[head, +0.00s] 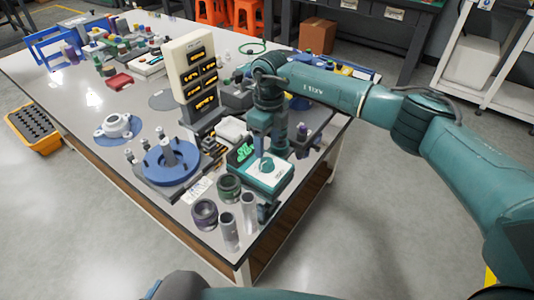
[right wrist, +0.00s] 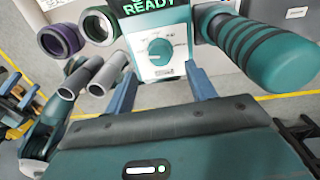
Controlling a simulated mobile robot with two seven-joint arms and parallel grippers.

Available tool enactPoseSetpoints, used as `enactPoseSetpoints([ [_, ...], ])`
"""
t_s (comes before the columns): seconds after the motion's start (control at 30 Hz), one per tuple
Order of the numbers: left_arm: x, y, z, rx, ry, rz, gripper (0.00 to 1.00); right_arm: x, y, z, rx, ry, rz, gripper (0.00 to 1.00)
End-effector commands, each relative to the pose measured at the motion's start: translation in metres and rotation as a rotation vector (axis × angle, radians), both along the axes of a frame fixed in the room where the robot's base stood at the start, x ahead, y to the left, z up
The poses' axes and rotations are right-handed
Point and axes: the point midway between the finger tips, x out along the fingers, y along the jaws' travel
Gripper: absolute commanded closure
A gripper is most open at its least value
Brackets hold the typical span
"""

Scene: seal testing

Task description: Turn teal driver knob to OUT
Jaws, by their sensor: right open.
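The teal driver (head: 281,186) is a small box near the table's front corner, with a white dial face. Its round teal knob (head: 267,166) faces up, and the knob (right wrist: 160,51) also shows near the top middle of the right wrist view. A screen above the knob reads READY (right wrist: 150,6) in green. The dial's small labels are too small to read, so I cannot tell the knob's setting. My right gripper (right wrist: 163,88) is open, its two blue-grey fingers apart with nothing between them. In the head view it hangs over the driver, close to the knob.
A purple ring (head: 204,214), a green ring (head: 229,187) and two grey tubes (head: 229,231) stand just left of the driver. A blue round fixture (head: 160,177) is farther left. A cream panel (head: 189,55) rises behind. The table edge lies close in front.

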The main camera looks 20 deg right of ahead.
Motion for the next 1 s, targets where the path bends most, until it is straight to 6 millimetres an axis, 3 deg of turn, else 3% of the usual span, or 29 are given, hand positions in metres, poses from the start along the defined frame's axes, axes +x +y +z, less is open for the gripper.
enactPoseSetpoints([
  [0.2,0.001,0.000,-0.001,-0.007,-0.005,0.001,0.64,0.002,-0.002,0.046,0.000,-0.003,0.001,0.45],
  [0.4,0.002,0.000,0.002,-0.011,-0.012,0.004,0.64,0.002,-0.002,0.068,0.000,-0.001,0.000,0.45],
  [0.9,0.002,0.001,0.000,-0.010,-0.008,0.006,0.64,0.002,-0.002,0.072,0.002,0.001,0.000,0.45],
  [1.0,0.001,0.001,0.000,-0.010,-0.006,0.006,0.64,-0.003,0.007,0.065,0.036,0.013,0.011,0.45],
])
